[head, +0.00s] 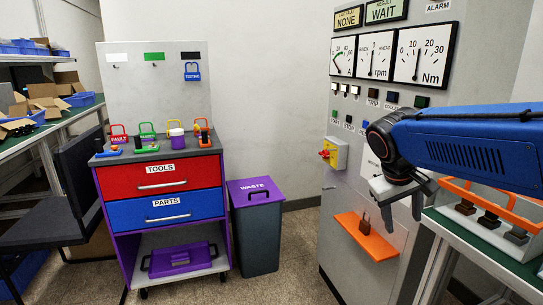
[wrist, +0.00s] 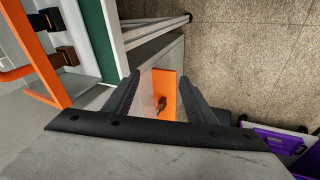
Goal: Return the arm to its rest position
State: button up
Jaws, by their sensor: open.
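My blue arm reaches in from the right in the head view, with my gripper (head: 402,205) pointing down in front of the grey control cabinet (head: 343,120). In the wrist view my gripper (wrist: 153,92) has its two dark fingers spread apart, with nothing held between them. Beyond and below the fingers is an orange shelf (head: 368,236) on the cabinet's front. The shelf also shows between the fingers in the wrist view (wrist: 166,84).
A green-topped bench (head: 490,240) with an orange-handled carrier (head: 510,207) of dark blocks stands right, beneath my arm. A purple-lidded waste bin (head: 257,225) and a tool cart (head: 160,215) stand left. A dark chair (head: 60,205) is far left. Floor before the cabinet is clear.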

jog(key=s+a+f+t+y, duration=0.1)
jog(key=s+f+y, duration=0.1)
jog(key=s+f, duration=0.3)
jog(key=s+a+f+m+t+y, duration=0.1)
jog(key=s+f, duration=0.4)
jog(key=s, duration=0.8)
jog(key=shift+s+a+f+y, duration=0.35)
jog(key=shift+a+y, duration=0.25)
jog(key=shift+a, duration=0.2)
dwell(0.3)
